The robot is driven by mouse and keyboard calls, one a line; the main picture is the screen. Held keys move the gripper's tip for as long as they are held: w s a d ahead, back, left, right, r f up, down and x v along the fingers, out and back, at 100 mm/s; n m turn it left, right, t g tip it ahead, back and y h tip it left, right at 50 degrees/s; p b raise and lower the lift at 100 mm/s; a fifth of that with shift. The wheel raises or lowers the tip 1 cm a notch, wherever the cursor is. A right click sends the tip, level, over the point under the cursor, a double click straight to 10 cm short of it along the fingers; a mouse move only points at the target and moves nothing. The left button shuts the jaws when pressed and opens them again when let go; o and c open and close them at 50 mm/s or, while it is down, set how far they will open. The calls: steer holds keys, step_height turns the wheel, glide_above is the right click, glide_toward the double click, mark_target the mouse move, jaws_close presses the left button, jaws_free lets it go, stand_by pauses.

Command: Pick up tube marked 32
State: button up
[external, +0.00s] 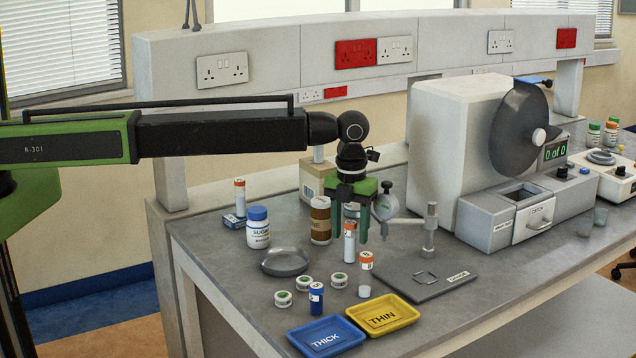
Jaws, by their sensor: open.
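My gripper (351,222) points down over the bench with its green fingers apart. A white tube with an orange cap (349,243) stands upright just below and between the fingertips in this view; I cannot tell whether they touch it. A clear tube with an orange cap and pale contents (365,275) stands in front and to the right. Another white orange-capped tube (239,196) is at the back left by a small blue box. The tube markings are too small to read, so I cannot tell which is 32.
A sugar jar (257,229), brown jar (320,222), grey dish (285,261) and several small round green-and-white pots stand left of the gripper. Blue THICK (326,338) and yellow THIN (381,316) trays lie in front. A dial gauge stand (429,232) and a large machine (500,140) are right.

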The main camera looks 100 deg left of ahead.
mark_target(350, 246)
step_height(350, 246, down, 5)
steer(key=b, duration=0.4)
steer(key=shift+a, duration=0.15)
steer(key=shift+r, duration=0.15)
jaws_close()
